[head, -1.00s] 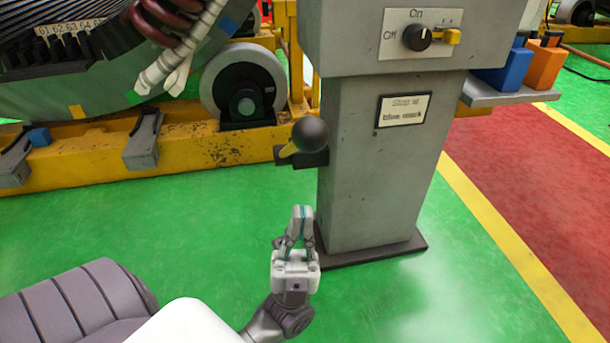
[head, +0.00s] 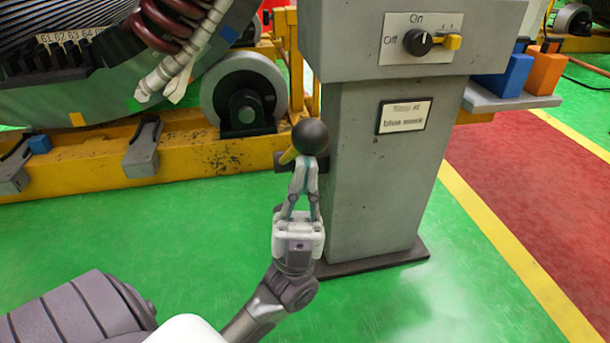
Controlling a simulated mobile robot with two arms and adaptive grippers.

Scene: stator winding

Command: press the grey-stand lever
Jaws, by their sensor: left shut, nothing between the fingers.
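The grey stand (head: 375,170) rises from a dark base plate on the green floor. Its lever has a black ball knob (head: 310,137) and a yellow shaft (head: 288,156), on a dark bracket at the stand's left side. My left gripper (head: 304,163) is shut and empty. In the head view its fingertips overlap the bracket just below the knob and hide part of it. Whether the fingertips touch the lever cannot be told. My right gripper is not in view.
A yellow frame (head: 90,172) with a grey wheel (head: 243,92) runs behind at left. A shelf (head: 510,98) holds blue and orange blocks. The green floor at front is clear.

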